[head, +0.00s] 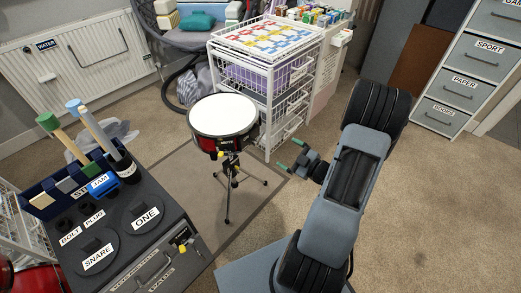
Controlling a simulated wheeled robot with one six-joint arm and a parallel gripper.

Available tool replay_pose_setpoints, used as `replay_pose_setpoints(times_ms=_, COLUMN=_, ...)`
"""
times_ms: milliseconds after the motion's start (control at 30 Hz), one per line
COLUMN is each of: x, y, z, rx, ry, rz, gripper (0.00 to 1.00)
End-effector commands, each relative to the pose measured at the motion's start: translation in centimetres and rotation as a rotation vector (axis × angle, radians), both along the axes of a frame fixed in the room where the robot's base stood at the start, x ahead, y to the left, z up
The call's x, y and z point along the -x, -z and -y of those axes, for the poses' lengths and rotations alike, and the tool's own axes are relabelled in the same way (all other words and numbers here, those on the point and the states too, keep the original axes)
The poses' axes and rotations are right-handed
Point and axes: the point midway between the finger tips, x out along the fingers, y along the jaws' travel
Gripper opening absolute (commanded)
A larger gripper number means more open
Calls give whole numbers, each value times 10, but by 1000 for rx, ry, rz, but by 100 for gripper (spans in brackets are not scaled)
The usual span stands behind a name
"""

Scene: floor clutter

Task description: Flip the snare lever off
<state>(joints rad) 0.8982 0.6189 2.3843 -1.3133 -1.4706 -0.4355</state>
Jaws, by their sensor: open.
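A red snare drum (223,120) with a white head stands on a dark tripod stand (230,185) in the middle of the head view. A small dark label or fitting is on the front of its shell, but I cannot make out a lever there. A grey box (135,235) at the lower left has a round plate marked SNARE (97,257). My gripper (290,154) has green fingertips and is open and empty. It is to the right of the drum, apart from it, pointing left.
A white wire drawer cart (266,95) stands behind the drum. A hanging chair (195,38) and a radiator (80,62) are at the back left. A filing cabinet (470,65) is at the right. Carpet (440,200) is clear at the right.

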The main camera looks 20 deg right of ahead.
Motion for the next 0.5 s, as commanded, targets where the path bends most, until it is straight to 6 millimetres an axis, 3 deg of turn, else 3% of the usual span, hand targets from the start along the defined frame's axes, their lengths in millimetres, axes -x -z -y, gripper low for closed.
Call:
replay_pose_setpoints(times_ms=33, x=3, y=9, z=0, rx=-18, ry=-9, rz=18, gripper=92)
replay_pose_setpoints(times_ms=167, x=1, y=10, z=-5, rx=-40, ry=-26, rz=48, gripper=92)
replay_pose_setpoints(times_ms=500, x=-54, y=10, z=-31, rx=-40, ry=-31, rz=53, gripper=92)
